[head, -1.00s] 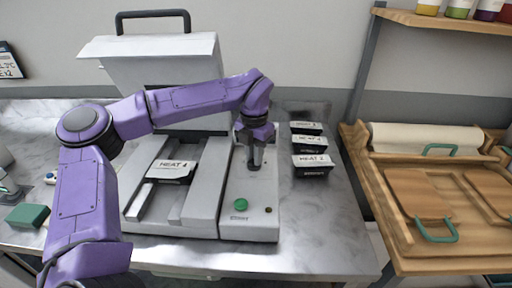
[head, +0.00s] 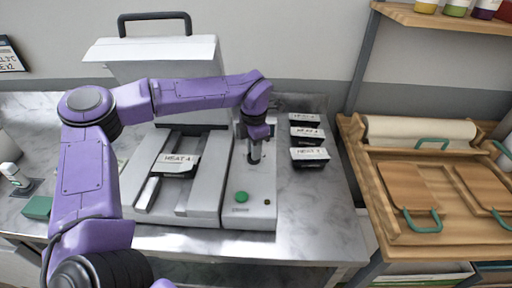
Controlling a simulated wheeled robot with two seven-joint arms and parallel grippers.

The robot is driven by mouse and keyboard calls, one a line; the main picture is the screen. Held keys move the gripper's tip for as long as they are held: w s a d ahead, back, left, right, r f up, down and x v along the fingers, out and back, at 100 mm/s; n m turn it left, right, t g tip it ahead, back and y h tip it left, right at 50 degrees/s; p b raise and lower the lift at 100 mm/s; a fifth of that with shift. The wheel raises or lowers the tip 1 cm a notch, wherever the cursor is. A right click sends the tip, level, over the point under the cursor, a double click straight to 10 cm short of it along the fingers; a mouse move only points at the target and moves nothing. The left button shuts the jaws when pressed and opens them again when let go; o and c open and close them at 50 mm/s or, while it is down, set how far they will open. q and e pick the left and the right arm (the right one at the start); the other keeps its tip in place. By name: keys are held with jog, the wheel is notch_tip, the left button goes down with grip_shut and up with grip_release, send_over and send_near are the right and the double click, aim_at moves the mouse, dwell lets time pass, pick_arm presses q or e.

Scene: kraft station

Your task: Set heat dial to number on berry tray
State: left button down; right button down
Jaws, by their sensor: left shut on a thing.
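The sealing machine (head: 208,205) stands on the steel table with its lid raised. A black tray with a white label (head: 178,164) lies in its bed; the label seems to read "HEAT 4", though the last figure is hard to read. The control panel (head: 241,214) is at the machine's right, with a green button (head: 241,197) near its front. My left gripper (head: 255,157) points down over the upper part of this panel and is shut on the heat dial, which is mostly hidden by the fingers. My right gripper is not in view.
Several labelled black trays (head: 309,157) stand in a column right of the machine. A wooden bench (head: 390,222) with boards and a paper roll (head: 418,131) is further right. A green block (head: 38,207) and a bottle (head: 13,174) are at the left.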

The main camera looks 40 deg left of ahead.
pick_arm(q)
jog(key=shift+w+r, duration=0.1)
jog(key=shift+r, duration=0.05)
jog(key=c, duration=1.1)
grip_release()
jog(key=shift+o, duration=0.2)
notch_tip(320, 180, up, 10)
jog(key=b, duration=0.1)
jog(key=shift+r+b, duration=0.2)
jog(key=shift+b, duration=0.15)
